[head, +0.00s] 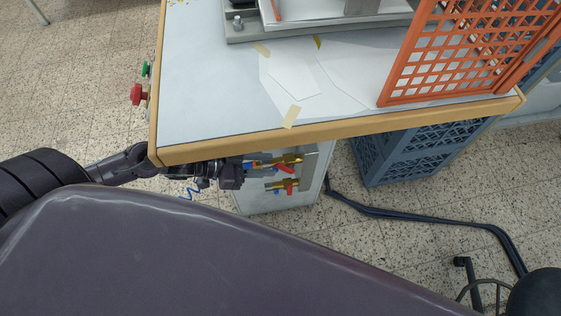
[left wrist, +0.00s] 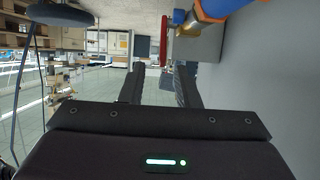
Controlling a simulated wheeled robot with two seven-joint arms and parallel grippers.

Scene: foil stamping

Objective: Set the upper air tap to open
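Two brass taps with red handles are on the side of a grey box under the table edge in the head view. The upper air tap (head: 287,160) is nearer the table edge; the lower tap (head: 284,185) is just below it. My left gripper (head: 246,170) is left of the upper tap, a little apart from it. The left wrist view shows its two fingers (left wrist: 162,88) spread with nothing between them. Beyond them are a red handle (left wrist: 164,38) and a brass tap body (left wrist: 190,28); I cannot tell which tap this is. My right gripper is not seen.
The table (head: 210,95) overhangs the taps, with a wooden edge (head: 335,130). A red button (head: 136,94) is on its left side.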

